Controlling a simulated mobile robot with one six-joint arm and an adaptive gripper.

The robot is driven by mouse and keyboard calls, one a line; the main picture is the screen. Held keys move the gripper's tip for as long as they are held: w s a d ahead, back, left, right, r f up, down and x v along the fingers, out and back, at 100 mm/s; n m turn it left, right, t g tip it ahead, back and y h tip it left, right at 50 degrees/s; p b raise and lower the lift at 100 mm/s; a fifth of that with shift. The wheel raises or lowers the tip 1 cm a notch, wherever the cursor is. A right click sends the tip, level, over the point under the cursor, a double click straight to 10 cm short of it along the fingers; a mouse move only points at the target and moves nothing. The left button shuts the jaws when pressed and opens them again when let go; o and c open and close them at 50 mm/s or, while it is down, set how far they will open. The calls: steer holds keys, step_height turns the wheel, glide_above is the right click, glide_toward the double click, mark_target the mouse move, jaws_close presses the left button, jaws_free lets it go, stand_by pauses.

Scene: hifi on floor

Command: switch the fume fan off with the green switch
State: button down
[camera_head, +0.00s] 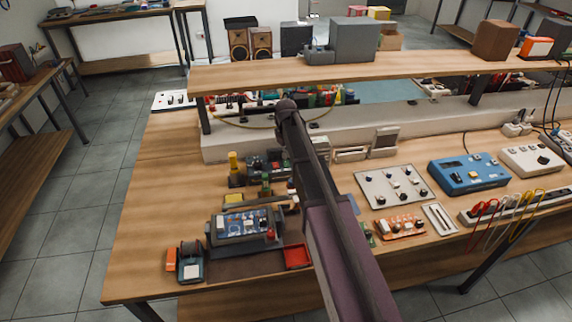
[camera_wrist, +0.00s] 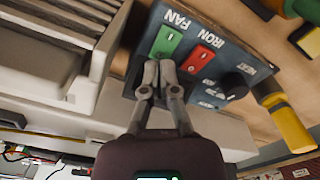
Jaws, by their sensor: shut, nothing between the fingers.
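In the wrist view, a blue-grey control panel (camera_wrist: 210,92) carries a green switch (camera_wrist: 168,41) under the word FAN. A red switch (camera_wrist: 197,60) sits beside it under the word IRON, and a black knob (camera_wrist: 236,85) is marked HEAT. My gripper (camera_wrist: 160,68) is shut and empty, with its fingertips just below the green switch and overlapping the panel. I cannot tell whether they touch it. The tips hide part of the switch's lower end, and which side is pressed in is unclear. In the head view my arm hides the gripper.
A yellow-handled tool (camera_wrist: 288,122) stands beside the knob end of the panel. A pale slatted housing (camera_wrist: 55,55) lies close on the other side.

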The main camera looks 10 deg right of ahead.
mark_target(286, 161)
steer(key=shift+f+b, duration=0.95)
steer(key=shift+f, duration=0.05)
stand_by(0.8)
steer(key=shift+r, duration=0.1)
steer(key=shift+r+p, duration=3.45)
steer(key=shift+p, duration=0.1)
